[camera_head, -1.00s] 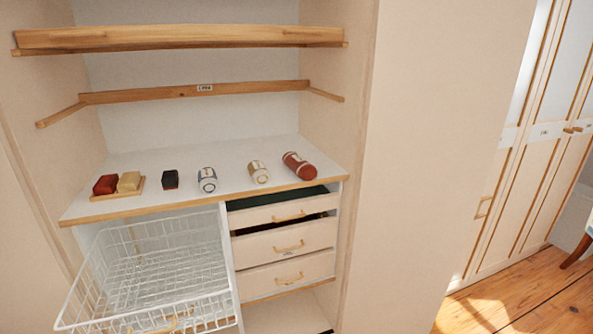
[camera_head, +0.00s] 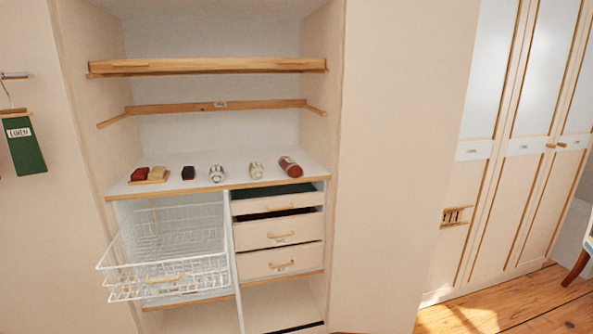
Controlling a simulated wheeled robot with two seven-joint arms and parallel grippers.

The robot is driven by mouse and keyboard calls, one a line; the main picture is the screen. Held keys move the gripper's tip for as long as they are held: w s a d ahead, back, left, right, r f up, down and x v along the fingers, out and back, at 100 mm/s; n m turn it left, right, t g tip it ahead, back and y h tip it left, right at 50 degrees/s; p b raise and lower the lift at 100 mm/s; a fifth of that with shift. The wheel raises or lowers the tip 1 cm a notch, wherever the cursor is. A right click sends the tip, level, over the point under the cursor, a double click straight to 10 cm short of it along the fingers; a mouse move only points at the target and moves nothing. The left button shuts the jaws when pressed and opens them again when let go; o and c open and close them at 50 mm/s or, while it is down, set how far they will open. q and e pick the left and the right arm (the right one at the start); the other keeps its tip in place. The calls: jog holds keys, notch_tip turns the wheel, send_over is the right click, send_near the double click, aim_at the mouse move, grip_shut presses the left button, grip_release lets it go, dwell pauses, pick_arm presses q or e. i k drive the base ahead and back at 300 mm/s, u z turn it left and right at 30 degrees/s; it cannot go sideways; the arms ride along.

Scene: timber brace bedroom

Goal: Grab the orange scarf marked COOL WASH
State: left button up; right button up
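I see no clearly orange scarf and no readable COOL WASH mark. A rust-red roll (camera_head: 290,166) with a pale label lies at the right end of the wardrobe's white shelf (camera_head: 237,178). To its left are a cream roll (camera_head: 257,170) and a white-and-dark roll (camera_head: 217,173); their labels are too small to read. Neither of my grippers is in view.
A dark block (camera_head: 188,173) and a small wooden tray (camera_head: 150,182) with red and cream blocks share the shelf. A wire basket (camera_head: 170,262) juts out below, beside drawers (camera_head: 278,231). A green LINEN-marked item (camera_head: 25,150) hangs left. Floor (camera_head: 500,310) shows right.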

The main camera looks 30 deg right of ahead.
aim_at(288, 164)
jog(key=z, duration=2.15)
jog(key=i, duration=3.4)
jog(key=u, duration=2.4)
